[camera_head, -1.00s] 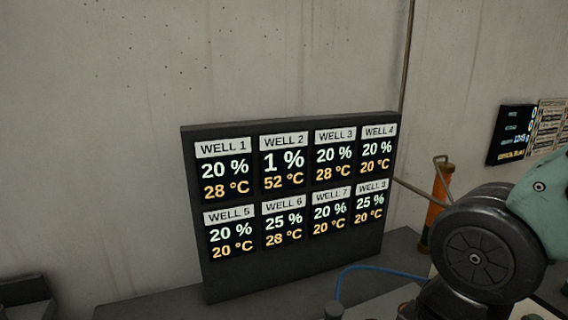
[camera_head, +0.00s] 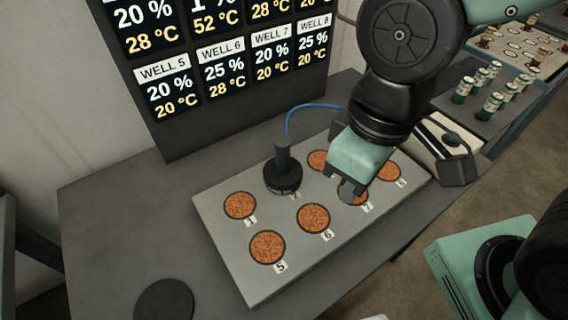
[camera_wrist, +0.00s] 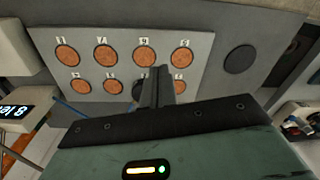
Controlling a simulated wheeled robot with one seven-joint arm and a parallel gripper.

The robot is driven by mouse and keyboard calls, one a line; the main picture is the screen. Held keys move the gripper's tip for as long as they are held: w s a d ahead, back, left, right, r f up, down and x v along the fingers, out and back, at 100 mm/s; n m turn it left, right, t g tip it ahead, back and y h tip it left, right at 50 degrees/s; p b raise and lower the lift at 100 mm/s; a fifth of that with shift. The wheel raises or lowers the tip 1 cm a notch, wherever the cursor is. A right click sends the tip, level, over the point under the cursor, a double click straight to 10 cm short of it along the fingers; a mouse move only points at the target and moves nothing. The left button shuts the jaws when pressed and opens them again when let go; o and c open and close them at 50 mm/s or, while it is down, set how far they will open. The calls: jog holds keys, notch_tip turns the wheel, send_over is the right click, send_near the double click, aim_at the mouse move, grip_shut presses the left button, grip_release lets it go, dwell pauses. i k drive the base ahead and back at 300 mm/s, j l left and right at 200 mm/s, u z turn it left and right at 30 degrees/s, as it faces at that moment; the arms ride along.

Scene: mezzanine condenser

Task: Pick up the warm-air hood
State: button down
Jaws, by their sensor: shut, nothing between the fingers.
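The warm-air hood (camera_head: 283,172) is a dark round cap with an upright handle and a blue hose at its top. It stands upright over well 2 on the grey well plate (camera_head: 222,190). My gripper (camera_head: 352,192) is shut and empty, above the plate near well 7, to the right of the hood and apart from it. In the wrist view my shut fingers (camera_wrist: 160,80) hide most of the hood; only a dark edge of it (camera_wrist: 138,90) shows beside them.
The well readout board (camera_head: 200,75) stands behind the plate. A flat dark disc (camera_head: 164,301) lies on the bench at the front left. Capped vials (camera_head: 485,90) stand at the right. The bench left of the plate is clear.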

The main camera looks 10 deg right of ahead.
aim_at(282, 174)
jog(key=k+j+u, duration=0.1)
jog(key=u, duration=0.3)
jog(key=k+j+u, duration=0.25)
jog(key=u, duration=0.15)
jog(key=k+j+u, duration=0.25)
jog(key=u, duration=0.15)
